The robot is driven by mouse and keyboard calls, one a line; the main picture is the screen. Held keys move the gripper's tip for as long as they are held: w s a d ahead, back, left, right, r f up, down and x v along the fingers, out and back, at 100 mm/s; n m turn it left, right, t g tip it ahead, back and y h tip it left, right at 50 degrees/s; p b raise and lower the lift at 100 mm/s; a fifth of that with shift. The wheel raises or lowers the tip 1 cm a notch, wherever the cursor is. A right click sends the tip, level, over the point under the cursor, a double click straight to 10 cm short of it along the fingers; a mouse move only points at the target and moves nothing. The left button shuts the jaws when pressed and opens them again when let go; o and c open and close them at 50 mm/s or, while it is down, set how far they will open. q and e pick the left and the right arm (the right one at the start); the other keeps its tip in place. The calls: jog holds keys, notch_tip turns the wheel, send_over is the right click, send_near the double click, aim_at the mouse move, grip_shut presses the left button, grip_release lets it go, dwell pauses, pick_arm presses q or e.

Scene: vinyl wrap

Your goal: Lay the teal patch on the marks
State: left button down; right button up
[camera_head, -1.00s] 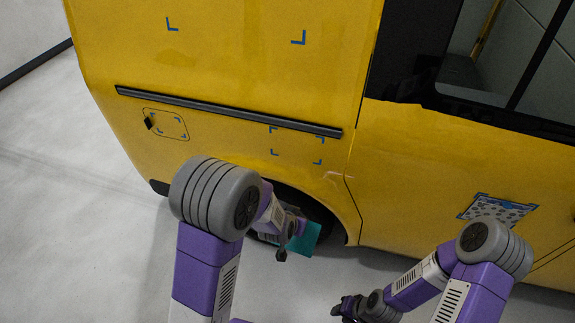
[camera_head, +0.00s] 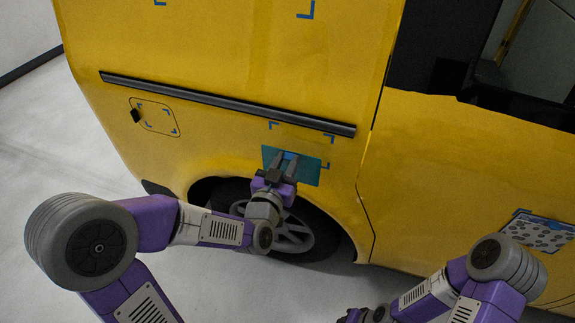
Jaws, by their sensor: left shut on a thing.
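The teal patch (camera_head: 310,174) is a flat sheet in front of the yellow van side, above the wheel arch. The patch sits lower than the upper marks and covers the lower left of the marked area. I cannot tell whether it touches the panel. My right arm is at the bottom right; its gripper is cut off.
The black trim strip (camera_head: 225,102) runs above the marks. Below are the wheel arch and wheel (camera_head: 293,238). A fuel flap (camera_head: 155,117) with smaller blue marks is at the left, and a dotted patch (camera_head: 538,232) is on the door at the right.

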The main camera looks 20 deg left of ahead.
aim_at(290, 154)
pick_arm(q)
jog(key=shift+w+r+p, duration=0.15)
jog(key=shift+w+p, duration=0.2)
jog(key=shift+w, duration=0.05)
jog(key=w+p, duration=0.1)
jog(key=w, duration=0.3)
jog(key=shift+w+d+p, duration=0.1)
jog(key=shift+w+p, duration=0.2)
jog(key=shift+w, duration=0.85)
jog(key=shift+w, duration=0.55)
dwell(1.2)
jog(key=c, duration=0.8)
grip_release()
